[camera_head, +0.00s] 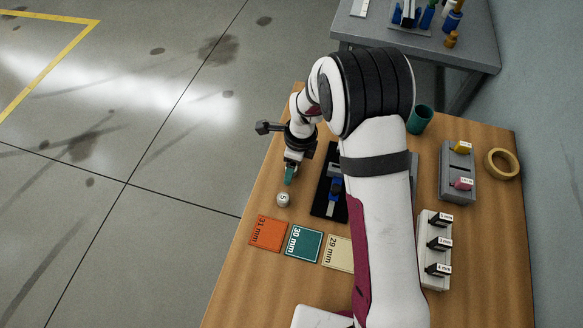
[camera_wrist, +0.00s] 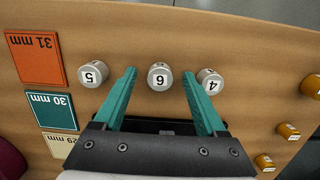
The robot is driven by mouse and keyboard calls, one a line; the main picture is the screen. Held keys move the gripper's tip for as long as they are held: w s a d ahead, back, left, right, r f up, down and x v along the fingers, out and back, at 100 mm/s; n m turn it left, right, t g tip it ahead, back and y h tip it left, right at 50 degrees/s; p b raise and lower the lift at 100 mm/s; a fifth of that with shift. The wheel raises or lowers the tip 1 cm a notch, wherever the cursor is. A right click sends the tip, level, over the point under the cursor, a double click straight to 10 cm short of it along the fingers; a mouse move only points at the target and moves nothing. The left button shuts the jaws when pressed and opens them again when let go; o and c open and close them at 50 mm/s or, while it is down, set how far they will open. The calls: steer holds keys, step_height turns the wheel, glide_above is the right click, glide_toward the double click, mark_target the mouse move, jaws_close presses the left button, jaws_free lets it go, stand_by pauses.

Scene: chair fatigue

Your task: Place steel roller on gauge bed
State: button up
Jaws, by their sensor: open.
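Three steel rollers lie in a row on the wooden table in the wrist view: number 5 (camera_wrist: 94,73), number 6 (camera_wrist: 159,76) and number 4 (camera_wrist: 209,80). My gripper (camera_wrist: 159,72) is open, with its teal fingertips on either side of roller 6. Whether the fingers are down at the roller's height is hard to tell. In the head view only roller 5 (camera_head: 283,199) shows clearly, just below my gripper (camera_head: 289,178). A black plate with a blue and grey fixture (camera_head: 333,190), possibly the gauge bed, is partly hidden behind my arm.
Orange 31 mm (camera_head: 268,233), teal 30 mm (camera_head: 304,244) and cream 29 mm (camera_head: 339,252) pads lie near the rollers. Brass-coloured pieces (camera_wrist: 288,131) are at the wrist view's right. A green cup (camera_head: 419,119), grey block (camera_head: 457,171), pale rack (camera_head: 434,249) and tape roll (camera_head: 502,164) stand right.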

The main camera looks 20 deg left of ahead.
jaws_close()
stand_by(0.3)
steer(key=shift+r, duration=0.1)
steer(key=shift+r, duration=0.3)
steer(key=r, duration=0.2)
steer(key=d+r, duration=0.1)
steer(key=r, duration=0.1)
steer(key=shift+d, duration=0.15)
steer(key=w+d+r+n+g+h, duration=0.1)
steer(key=d+r+n, duration=0.3)
steer(key=d+n, duration=0.55)
steer(key=w+d+r+n, duration=0.25)
steer(key=d+n, duration=0.45)
steer(key=d, duration=0.5)
steer(key=shift+n, duration=0.25)
steer(key=a+f, duration=0.2)
steer(key=a, duration=0.1)
steer(key=w+a+f, duration=0.1)
steer(key=a+f, duration=0.1)
steer(key=a, duration=0.2)
steer(key=w+a+f, duration=0.1)
steer(key=a+f, duration=0.1)
steer(key=a, duration=0.2)
steer(key=shift+w, duration=0.2)
steer(key=shift+f, duration=1.95)
